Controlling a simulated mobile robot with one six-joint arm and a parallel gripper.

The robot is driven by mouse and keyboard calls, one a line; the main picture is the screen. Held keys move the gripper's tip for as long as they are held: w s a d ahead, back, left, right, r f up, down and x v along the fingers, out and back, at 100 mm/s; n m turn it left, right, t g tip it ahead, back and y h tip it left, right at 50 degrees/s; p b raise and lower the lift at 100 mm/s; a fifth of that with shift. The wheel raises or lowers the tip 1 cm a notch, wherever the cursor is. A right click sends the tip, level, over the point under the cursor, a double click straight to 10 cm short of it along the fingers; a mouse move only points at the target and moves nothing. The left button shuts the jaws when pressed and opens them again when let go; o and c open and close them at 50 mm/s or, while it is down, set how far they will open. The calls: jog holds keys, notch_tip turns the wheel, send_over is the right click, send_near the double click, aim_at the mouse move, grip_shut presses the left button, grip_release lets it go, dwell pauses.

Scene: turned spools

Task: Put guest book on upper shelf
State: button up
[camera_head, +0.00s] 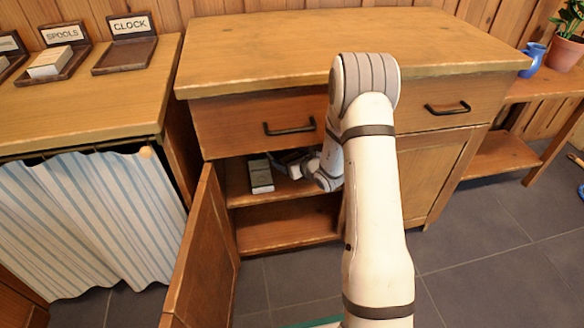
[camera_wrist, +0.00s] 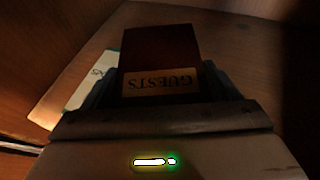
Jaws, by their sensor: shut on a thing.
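The guest book (camera_wrist: 160,50) is dark red with a tan label reading GUESTS, upside down in the wrist view. My gripper (camera_wrist: 158,88) is shut on it, one finger at each side. In the head view my gripper (camera_head: 283,160) reaches into the open cabinet, over the upper shelf (camera_head: 238,195). There the guest book is hidden or too dark to make out. I cannot tell whether it touches the shelf board.
A dark green book with pale edges (camera_head: 261,176) lies on the upper shelf, left of my gripper. The lower shelf (camera_head: 285,235) looks empty. The open cabinet door (camera_head: 203,255) stands out at the left. A drawer front (camera_head: 255,125) is above the opening.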

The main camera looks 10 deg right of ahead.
notch_tip(320, 180, down, 4)
jog(key=shift+a+r+b, duration=0.1)
jog(key=shift+r+b, duration=0.05)
jog(key=shift+b, duration=0.9)
jog(key=o, duration=1.1)
jog(key=shift+o, duration=0.2)
jog(key=shift+s+r+p, duration=0.25)
jog(key=shift+p, duration=0.05)
jog(key=p+v, duration=0.3)
jog(key=v, duration=0.8)
jog(key=shift+s, duration=0.1)
